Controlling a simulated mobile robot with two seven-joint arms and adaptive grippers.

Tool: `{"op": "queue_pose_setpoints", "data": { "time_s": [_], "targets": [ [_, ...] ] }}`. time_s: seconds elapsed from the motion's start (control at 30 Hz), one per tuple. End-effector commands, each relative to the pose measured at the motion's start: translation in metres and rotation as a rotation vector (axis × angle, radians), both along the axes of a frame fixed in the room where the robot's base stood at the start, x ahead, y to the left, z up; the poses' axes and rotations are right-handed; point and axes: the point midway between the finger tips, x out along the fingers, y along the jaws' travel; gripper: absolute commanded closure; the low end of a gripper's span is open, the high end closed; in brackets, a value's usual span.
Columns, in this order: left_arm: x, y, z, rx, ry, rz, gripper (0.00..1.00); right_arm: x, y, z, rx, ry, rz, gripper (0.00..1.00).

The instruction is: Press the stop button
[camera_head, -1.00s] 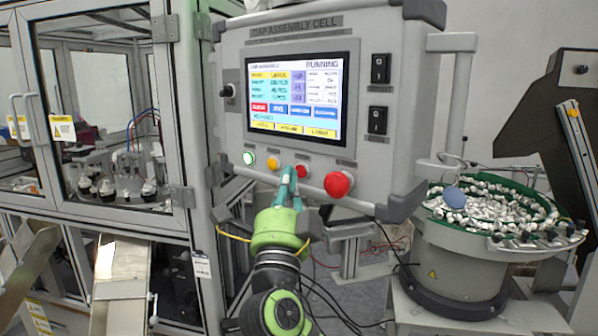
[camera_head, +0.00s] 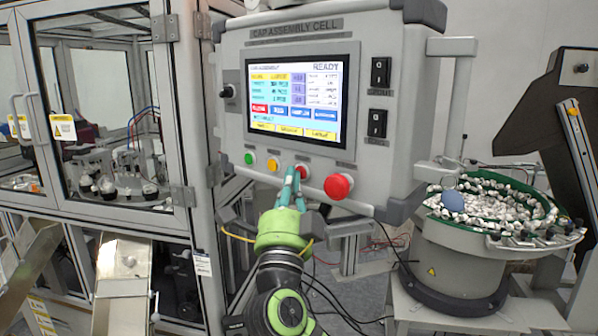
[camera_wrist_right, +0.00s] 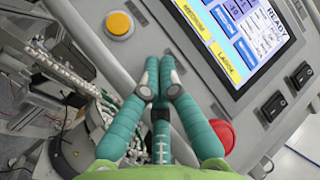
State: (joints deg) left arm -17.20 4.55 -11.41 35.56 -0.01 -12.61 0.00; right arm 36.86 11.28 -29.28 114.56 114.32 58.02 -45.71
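The control panel (camera_head: 235,140) carries a row of buttons under its screen. A small red button (camera_head: 303,171) sits between the amber button (camera_head: 272,164) and the large red mushroom button (camera_head: 338,186). My right gripper (camera_head: 293,172) has its teal fingers drawn together, with nothing seen between them. Its tips are right at the small red button and partly cover it; I cannot tell whether they touch. In the right wrist view the gripper (camera_wrist_right: 159,68) points at the panel, and the small red button is hidden. My left gripper is not in view.
The screen (camera_head: 295,100) reads READY. A green button (camera_head: 249,158) is at the row's left end. Black switches (camera_head: 378,122) are on the panel's right. A bowl feeder (camera_head: 470,270) full of caps stands at right, a glazed machine enclosure (camera_head: 185,110) at left.

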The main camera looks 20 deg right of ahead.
Motion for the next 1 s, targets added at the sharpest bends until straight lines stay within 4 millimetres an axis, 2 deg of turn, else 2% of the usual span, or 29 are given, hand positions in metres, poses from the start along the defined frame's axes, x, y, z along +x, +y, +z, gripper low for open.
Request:
{"op": "queue_pose_setpoints", "data": {
  "time_s": [0.1,0.47,1.0],
  "targets": [
    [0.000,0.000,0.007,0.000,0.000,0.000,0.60,-0.003,0.005,0.002,0.000,0.000,0.001,1.00],
    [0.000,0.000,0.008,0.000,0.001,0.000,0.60,-0.005,0.009,0.001,0.001,0.000,0.003,1.00],
    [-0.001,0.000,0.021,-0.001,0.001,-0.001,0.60,-0.029,0.054,0.001,0.002,-0.001,0.002,1.00]
  ]
}}
